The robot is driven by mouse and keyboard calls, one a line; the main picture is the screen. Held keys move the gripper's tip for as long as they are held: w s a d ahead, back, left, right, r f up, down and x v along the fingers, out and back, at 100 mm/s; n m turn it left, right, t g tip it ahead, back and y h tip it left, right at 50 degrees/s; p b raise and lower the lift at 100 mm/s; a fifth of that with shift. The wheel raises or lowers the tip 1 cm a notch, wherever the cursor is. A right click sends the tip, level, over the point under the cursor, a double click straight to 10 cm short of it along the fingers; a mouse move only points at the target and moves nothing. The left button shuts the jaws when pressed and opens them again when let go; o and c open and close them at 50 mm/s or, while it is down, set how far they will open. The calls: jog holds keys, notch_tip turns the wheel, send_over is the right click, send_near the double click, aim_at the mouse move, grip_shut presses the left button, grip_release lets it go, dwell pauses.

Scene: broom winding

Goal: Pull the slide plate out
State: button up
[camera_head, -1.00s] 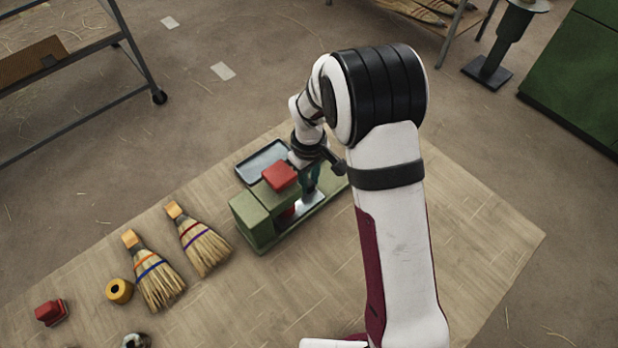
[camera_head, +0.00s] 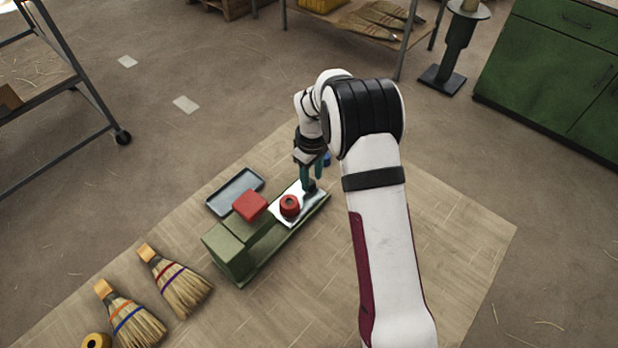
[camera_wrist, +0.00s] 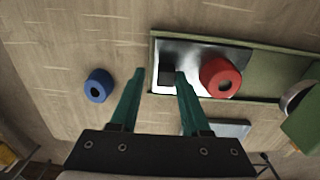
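The slide plate (camera_head: 312,200) is a shiny metal sheet standing out at the right end of a long green machine (camera_head: 230,254). A red ring (camera_head: 289,205) sits on it, clear of the red block (camera_head: 250,205) on the machine. A small dark block (camera_wrist: 167,75) stands at the plate's outer end. My gripper (camera_head: 311,183) is over that end. In the wrist view my gripper (camera_wrist: 160,74) has its green fingers spread, the dark block between the tips, closer to the right finger. A gap shows at the left finger.
A blue ring (camera_wrist: 97,85) lies on the mat beyond the plate's outer end. A grey tray (camera_head: 236,191) lies behind the machine. Two brooms (camera_head: 175,281) and a yellow ring (camera_head: 96,341) lie at lower left. The mat right of my arm is clear.

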jog(key=shift+o, duration=0.8)
jog(key=shift+a, duration=0.1)
notch_tip(320, 180, up, 16)
jog(key=shift+s, duration=0.15)
jog(key=s+d+r+m, duration=0.1)
jog(key=s+r+m, duration=0.2)
jog(key=s, duration=0.4)
jog(key=s+d+r+m, duration=0.1)
jog(key=s+r+m, duration=0.2)
jog(key=s, duration=0.4)
jog(key=s+f+m+y, duration=0.1)
jog(key=s+f+m, duration=0.3)
jog(key=s, duration=1.5)
jog(key=m, duration=0.4)
jog(key=shift+s+m+y, duration=0.3)
jog(key=shift+s+y, duration=0.05)
jog(key=shift+y, duration=0.05)
